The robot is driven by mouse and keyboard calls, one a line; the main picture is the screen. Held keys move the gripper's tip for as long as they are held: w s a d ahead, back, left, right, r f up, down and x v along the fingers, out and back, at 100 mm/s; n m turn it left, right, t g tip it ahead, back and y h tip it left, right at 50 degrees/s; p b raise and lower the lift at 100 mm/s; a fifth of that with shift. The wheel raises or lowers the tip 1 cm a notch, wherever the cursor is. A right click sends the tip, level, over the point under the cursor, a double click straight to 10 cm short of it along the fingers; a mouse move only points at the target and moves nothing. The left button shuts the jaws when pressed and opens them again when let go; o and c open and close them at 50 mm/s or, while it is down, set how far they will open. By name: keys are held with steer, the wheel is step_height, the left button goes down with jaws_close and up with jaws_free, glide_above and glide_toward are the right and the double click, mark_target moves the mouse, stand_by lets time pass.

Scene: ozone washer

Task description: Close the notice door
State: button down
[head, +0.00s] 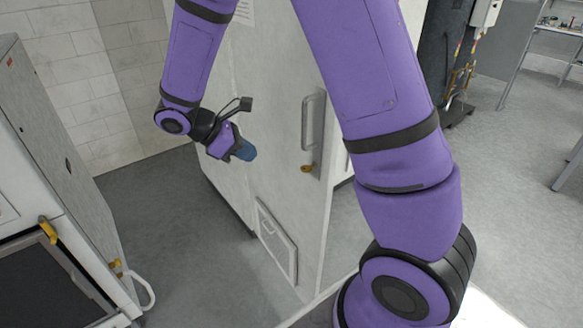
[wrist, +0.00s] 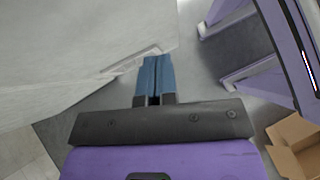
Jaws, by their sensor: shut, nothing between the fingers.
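The notice door (head: 270,110) is a tall pale panel in the middle of the head view. A paper notice (head: 243,12) is near its top, and a vent grille (head: 277,240) is low down. A grey pull handle (head: 313,122) and a brass lock (head: 307,168) are near its right edge. Floor shows on both sides of the door, so it appears to stand open. My gripper (head: 247,152) is shut and empty in front of the door's face, left of the handle. In the wrist view the blue fingertips (wrist: 156,75) are together, with the door face (wrist: 75,50) to their left; contact cannot be told.
A grey cabinet (head: 60,170) with a yellow latch stands at the left. A tiled wall (head: 85,80) is behind it. Grey floor (head: 175,240) is free between cabinet and door. A cardboard box (wrist: 293,145) is at the lower right of the wrist view.

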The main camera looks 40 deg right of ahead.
steer(key=d+r+x, duration=0.1)
steer(key=x, duration=1.2)
steer(key=shift+d+r, duration=0.3)
steer(key=shift+d, duration=0.1)
